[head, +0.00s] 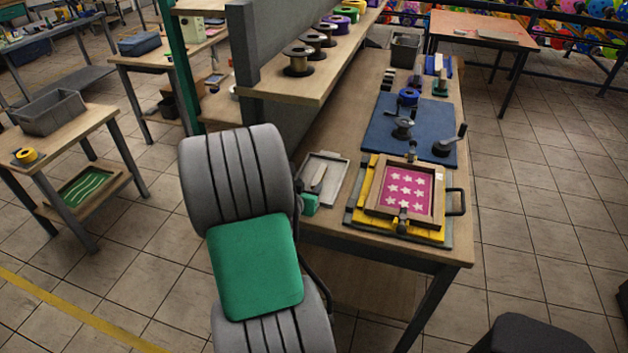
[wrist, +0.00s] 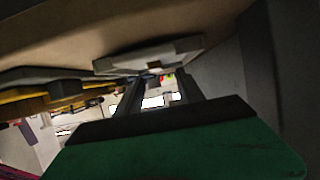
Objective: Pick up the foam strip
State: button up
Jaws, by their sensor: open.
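A shallow grey-white tray (head: 338,187) lies near the front left corner of the workbench. A slim greyish piece (head: 319,177) shows in it; I cannot tell if this is the foam strip. My gripper (head: 312,192) is low at the tray's near left side, mostly a small green block in the head view. The wrist view is upside down. There my gripper (wrist: 160,85) has two dark fingers spread apart with nothing visible between them. The tray (wrist: 150,54) shows just beyond the fingers. No foam strip can be made out in the wrist view.
A screen frame with white stars on pink (head: 405,189) sits on a yellow board right of the tray. A blue mat (head: 383,126) with spools lies behind. A shelf with spools (head: 300,78) overhangs the bench's left side. A grey bin (head: 405,49) stands at the back.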

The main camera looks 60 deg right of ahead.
aim_at(318, 178)
jog(key=x, duration=0.2)
jog(key=p+x, duration=0.1)
jog(key=x, duration=0.1)
jog(key=s+p+x, duration=0.1)
jog(key=x, duration=0.1)
jog(key=shift+w+d, duration=0.1)
jog(key=shift+d, duration=0.35)
jog(key=shift+a, duration=0.1)
grip_shut()
